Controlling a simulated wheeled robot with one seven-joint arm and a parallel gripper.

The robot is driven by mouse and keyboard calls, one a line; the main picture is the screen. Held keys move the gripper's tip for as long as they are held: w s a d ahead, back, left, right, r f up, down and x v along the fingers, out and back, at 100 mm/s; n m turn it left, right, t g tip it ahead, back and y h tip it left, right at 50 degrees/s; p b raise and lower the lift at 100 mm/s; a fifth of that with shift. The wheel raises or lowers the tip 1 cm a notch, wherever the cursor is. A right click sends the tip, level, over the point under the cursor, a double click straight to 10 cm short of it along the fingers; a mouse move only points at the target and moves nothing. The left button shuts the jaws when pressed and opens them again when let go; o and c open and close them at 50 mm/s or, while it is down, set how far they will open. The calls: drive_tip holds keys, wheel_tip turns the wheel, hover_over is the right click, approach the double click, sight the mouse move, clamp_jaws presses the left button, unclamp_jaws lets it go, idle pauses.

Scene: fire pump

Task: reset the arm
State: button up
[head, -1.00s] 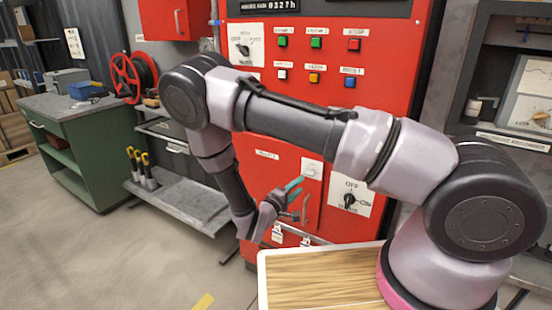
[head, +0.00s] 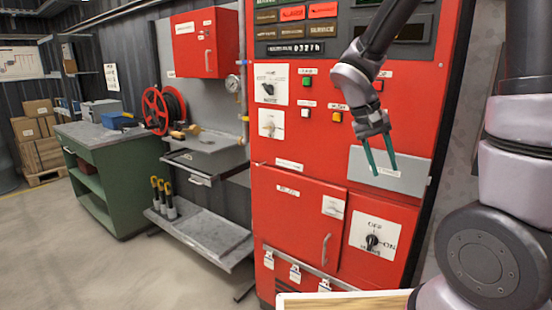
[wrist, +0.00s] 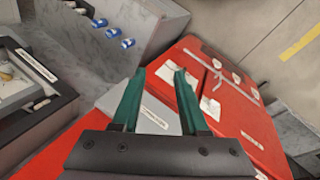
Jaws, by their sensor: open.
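My gripper (head: 382,172) has two green fingers, spread apart with nothing between them. In the head view it hangs pointing down in front of the red control cabinet (head: 265,222), over a grey label plate (head: 412,178). My arm rises above it to the top edge and comes down at the right. In the wrist view the open fingers (wrist: 157,98) point toward the red cabinet and the grey plate lies behind them. I cannot tell the exact gap between fingers and plate.
A rotary OFF/ON switch (head: 372,242) and a door handle (head: 325,248) are on the cabinet's lower front. A grey shelf unit (head: 205,230), a red hose reel (head: 157,110) and a green workbench (head: 105,185) stand at the left. The floor at the lower left is clear.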

drive_tip(key=s+r+m+t+y, duration=0.1)
drive_tip(key=s+r+t+y, duration=0.2)
drive_tip(key=r, duration=0.5)
drive_tip(key=s+a+r+t+y, duration=0.1)
drive_tip(key=s+r+t+y, duration=0.2)
drive_tip(key=r, duration=0.5)
drive_tip(key=s+t, duration=0.1)
drive_tip(key=s, duration=0.1)
drive_tip(key=shift+s+a+m+t+y, duration=0.15)
drive_tip(key=shift+s+m+t+y, duration=0.15)
drive_tip(key=shift+s+m+y, duration=0.1)
